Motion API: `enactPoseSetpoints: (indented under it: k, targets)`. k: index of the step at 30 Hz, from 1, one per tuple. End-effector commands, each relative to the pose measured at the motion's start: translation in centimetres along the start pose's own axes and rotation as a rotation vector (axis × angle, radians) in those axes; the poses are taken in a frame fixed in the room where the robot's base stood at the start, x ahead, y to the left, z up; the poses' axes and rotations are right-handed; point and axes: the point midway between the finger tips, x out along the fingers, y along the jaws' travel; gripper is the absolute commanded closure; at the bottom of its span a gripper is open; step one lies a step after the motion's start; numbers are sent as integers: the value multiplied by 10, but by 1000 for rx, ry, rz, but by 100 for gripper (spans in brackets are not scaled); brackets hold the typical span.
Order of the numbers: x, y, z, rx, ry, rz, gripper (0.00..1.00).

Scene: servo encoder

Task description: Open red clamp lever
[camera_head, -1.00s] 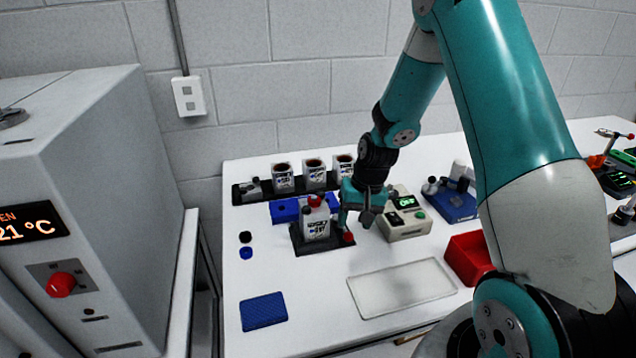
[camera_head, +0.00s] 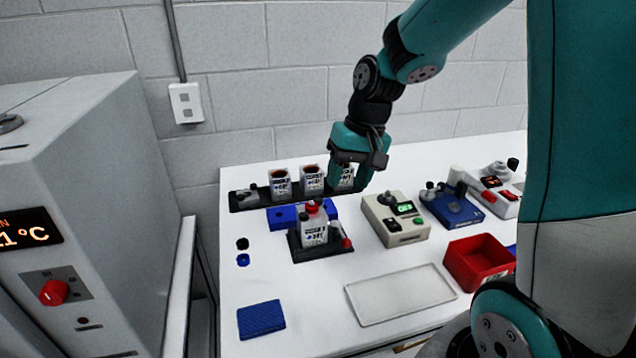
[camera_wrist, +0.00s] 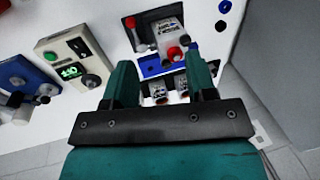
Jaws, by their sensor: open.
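The red-tipped clamp lever (camera_head: 346,243) is on the right side of a black fixture (camera_head: 318,254) that holds a white labelled unit (camera_head: 314,231) with a red knob on top. In the wrist view, the lever's red tip (camera_wrist: 130,22) and grey arm lie left of the unit (camera_wrist: 172,40). My gripper (camera_head: 350,182) is above and behind the fixture, in front of the rightmost rear unit, apart from the lever. Its fingers (camera_wrist: 161,82) are open with nothing held between them. Whether the clamp is loose cannot be told.
Several similar units stand in a black rack (camera_head: 245,198) at the back. A blue block (camera_head: 284,217) sits behind the fixture. A beige tester (camera_head: 400,228) stands right, a red bin (camera_head: 478,258) farther right.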

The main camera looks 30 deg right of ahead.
Motion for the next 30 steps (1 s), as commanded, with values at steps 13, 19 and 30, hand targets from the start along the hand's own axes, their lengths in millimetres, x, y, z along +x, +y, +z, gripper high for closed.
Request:
enactPoseSetpoints:
  k: [13, 19, 30]
  targets:
    - [-24, -70, 60, -267, -15, -48, 49]
    - [-30, -88, 83, -355, -21, -65, 49]
    - [-32, -95, 93, -395, -25, -74, 49]
